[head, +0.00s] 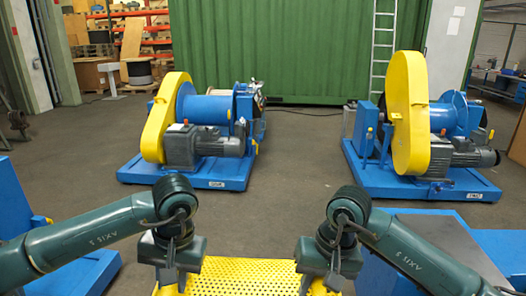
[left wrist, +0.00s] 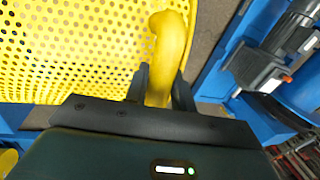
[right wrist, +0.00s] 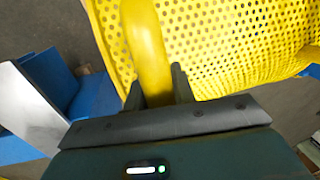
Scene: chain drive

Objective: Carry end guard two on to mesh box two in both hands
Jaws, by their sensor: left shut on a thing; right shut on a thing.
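The end guard two, a yellow perforated panel (head: 245,275), is at the bottom middle of the head view, between my two arms. It has a yellow bar handle at each side. My left gripper (head: 172,284) is shut on one handle (left wrist: 168,45), with a dark finger on each side of it in the left wrist view. My right gripper (head: 322,286) is shut on the other handle (right wrist: 144,45), as the right wrist view shows. The perforated sheet also shows in both wrist views (left wrist: 65,50) (right wrist: 235,45). I cannot make out mesh box two for certain.
Two winch machines with yellow guards stand ahead on blue bases, one left (head: 135,172) and one right (head: 385,185). Grey floor (head: 290,165) lies clear between them. Blue structures flank me at left (head: 15,205) and right (head: 500,245). A ladder (head: 382,40) leans by the green wall.

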